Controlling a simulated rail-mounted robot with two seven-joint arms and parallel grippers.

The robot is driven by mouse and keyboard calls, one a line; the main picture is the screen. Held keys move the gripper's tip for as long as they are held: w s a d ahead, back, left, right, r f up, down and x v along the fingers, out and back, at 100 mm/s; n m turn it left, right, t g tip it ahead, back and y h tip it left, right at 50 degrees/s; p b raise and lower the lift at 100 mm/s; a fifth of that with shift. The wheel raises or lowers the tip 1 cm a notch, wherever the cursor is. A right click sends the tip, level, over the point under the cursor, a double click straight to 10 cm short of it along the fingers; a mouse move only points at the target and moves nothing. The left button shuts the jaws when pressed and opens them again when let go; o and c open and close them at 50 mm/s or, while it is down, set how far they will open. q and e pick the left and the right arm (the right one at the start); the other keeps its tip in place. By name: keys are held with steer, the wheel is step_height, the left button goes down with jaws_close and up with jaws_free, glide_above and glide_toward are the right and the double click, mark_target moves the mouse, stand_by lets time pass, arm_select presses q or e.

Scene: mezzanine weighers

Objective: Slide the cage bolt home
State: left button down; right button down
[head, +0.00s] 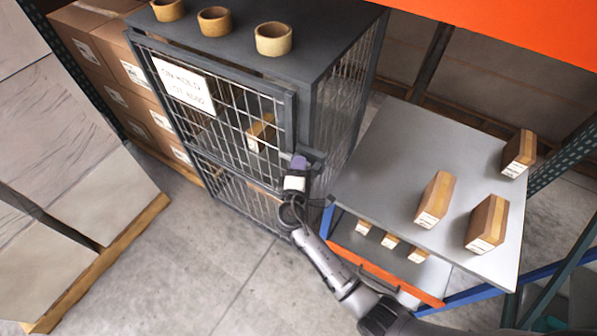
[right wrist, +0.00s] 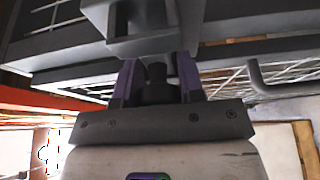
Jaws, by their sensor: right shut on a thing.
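The dark grey mesh cage (head: 345,42) stands at the centre back in the head view, its mesh door (head: 235,110) closed or nearly so. My right gripper (head: 299,162) is at the door's right edge, about mid-height. In the right wrist view its purple fingers (right wrist: 157,72) are shut on a dark knob of the cage bolt (right wrist: 156,92). A grey bolt housing (right wrist: 145,46) sits just beyond the fingertips. In the head view the gripper hides most of the bolt, so I cannot tell how far it is slid. My left gripper is out of view.
A grey-topped cart (head: 385,160) with small cartons (head: 435,200) stands right of the cage, close to my right arm. Three tan rings (head: 273,39) sit on the cage top. Stacked boxes (head: 110,55) stand left. The floor (head: 215,255) in front is clear.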

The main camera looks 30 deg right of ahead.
steer(key=c, duration=1.2)
jaws_free()
steer(key=shift+a+f, duration=0.1)
steer(key=o, duration=0.4)
steer(key=shift+w, duration=0.1)
steer(key=shift+o, duration=0.2)
steer(key=v, duration=1.4)
